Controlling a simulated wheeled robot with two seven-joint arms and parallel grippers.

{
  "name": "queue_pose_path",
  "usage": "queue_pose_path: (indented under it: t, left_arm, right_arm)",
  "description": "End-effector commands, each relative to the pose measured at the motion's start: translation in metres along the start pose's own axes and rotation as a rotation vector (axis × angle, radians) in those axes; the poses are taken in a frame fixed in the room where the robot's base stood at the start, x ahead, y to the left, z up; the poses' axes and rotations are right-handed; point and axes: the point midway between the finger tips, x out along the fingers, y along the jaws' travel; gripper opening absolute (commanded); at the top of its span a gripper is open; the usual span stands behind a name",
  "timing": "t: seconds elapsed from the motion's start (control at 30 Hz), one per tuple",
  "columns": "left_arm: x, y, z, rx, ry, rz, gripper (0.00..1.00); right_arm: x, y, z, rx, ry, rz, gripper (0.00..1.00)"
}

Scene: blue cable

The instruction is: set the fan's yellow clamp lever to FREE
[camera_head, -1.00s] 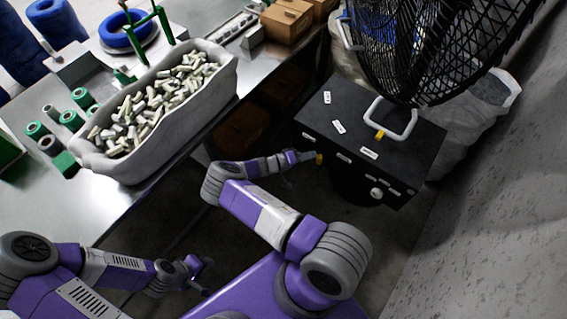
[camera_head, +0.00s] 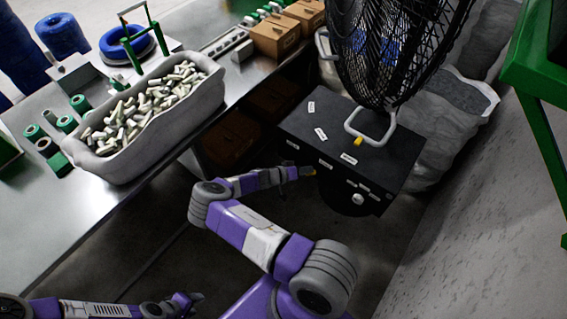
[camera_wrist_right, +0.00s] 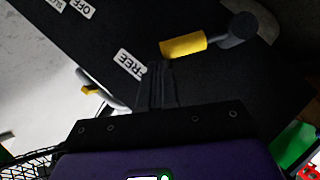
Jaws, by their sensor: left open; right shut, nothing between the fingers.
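The black fan box (camera_head: 350,155) stands on the floor right of the bench, with the fan (camera_head: 395,50) above it. The yellow clamp lever (camera_wrist_right: 183,46) is on the box; its grey pivot (camera_wrist_right: 238,30) is at its right in the wrist view. Its yellow end points toward the FREE label (camera_wrist_right: 130,63), a small gap away. My left gripper (camera_head: 190,299) is open, low in the head view.
A grey bin of pale pieces (camera_head: 150,115) stands on the metal bench (camera_head: 55,235). A pale handle (camera_head: 371,122) with a yellow part (camera_head: 359,140) is on the box top.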

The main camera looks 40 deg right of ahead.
Motion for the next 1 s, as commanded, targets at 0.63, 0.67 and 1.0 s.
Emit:
queue_pose_path:
  t: [0.63, 0.67, 1.0]
  left_arm:
    - [-0.001, 0.000, 0.000, 0.000, 0.000, 0.000, 0.43]
    - [-0.001, 0.000, 0.000, 0.000, 0.000, 0.000, 0.43]
    - [-0.016, 0.006, 0.001, 0.000, 0.000, 0.000, 0.43]
  right_arm:
    - [0.000, 0.002, 0.002, -0.002, -0.005, 0.005, 0.00]
    - [-0.001, 0.002, 0.001, -0.001, -0.005, 0.005, 0.00]
    - [-0.055, 0.012, -0.023, 0.000, -0.001, -0.001, 0.00]
